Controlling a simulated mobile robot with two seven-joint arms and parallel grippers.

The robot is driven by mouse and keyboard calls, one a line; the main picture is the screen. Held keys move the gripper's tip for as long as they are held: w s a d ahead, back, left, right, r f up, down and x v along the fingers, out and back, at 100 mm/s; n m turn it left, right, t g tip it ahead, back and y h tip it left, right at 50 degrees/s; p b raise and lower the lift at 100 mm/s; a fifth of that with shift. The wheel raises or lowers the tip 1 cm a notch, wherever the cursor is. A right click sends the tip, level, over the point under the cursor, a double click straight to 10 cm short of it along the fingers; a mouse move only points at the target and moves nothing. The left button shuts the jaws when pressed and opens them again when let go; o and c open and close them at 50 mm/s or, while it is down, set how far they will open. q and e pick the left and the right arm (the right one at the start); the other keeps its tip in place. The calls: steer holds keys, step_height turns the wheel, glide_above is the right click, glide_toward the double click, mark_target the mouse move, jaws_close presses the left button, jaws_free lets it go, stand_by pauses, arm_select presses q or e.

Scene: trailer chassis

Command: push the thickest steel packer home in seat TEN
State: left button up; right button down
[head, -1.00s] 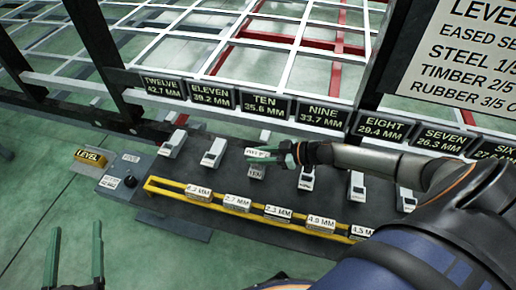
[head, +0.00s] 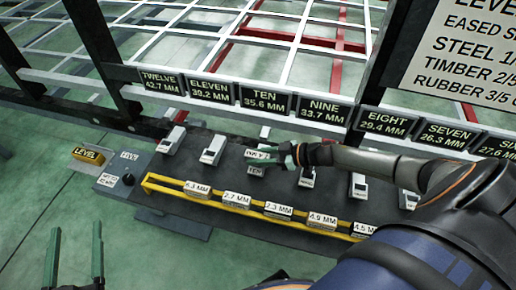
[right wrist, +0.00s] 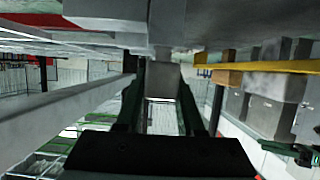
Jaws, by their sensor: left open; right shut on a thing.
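My right gripper (head: 285,157) is at seat TEN (head: 256,171), shut on a pale steel packer (head: 260,154) whose label is too small to read. The packer lies at the seat's top, below the TEN 35.6 MM plate (head: 264,101). I cannot tell how deep it sits. In the right wrist view, the right gripper's fingers (right wrist: 161,105) flank a grey block (right wrist: 163,80) that touches or meets a pale part above. My left gripper (head: 76,250) is open and empty at the lower left, over the green floor, away from the seats.
A yellow-railed rack (head: 160,188) in front of the seats holds several labelled packers, such as 2.7 MM (head: 236,199). Other seats stand on both sides, including one under ELEVEN (head: 212,151). A yellow LEVEL block (head: 88,155) and a knob box (head: 125,178) are at the left.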

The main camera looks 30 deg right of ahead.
mark_target(258, 155)
steer(key=shift+f, duration=0.25)
steer(key=shift+r, duration=0.2)
steer(key=shift+r+p, duration=1.85)
steer(key=shift+p, duration=0.35)
steer(key=shift+p, duration=0.55)
stand_by(0.5)
steer(key=shift+f+b, duration=1.7)
steer(key=shift+f, duration=0.35)
steer(key=shift+c, duration=2.2)
jaws_free()
steer(key=shift+f, duration=0.1)
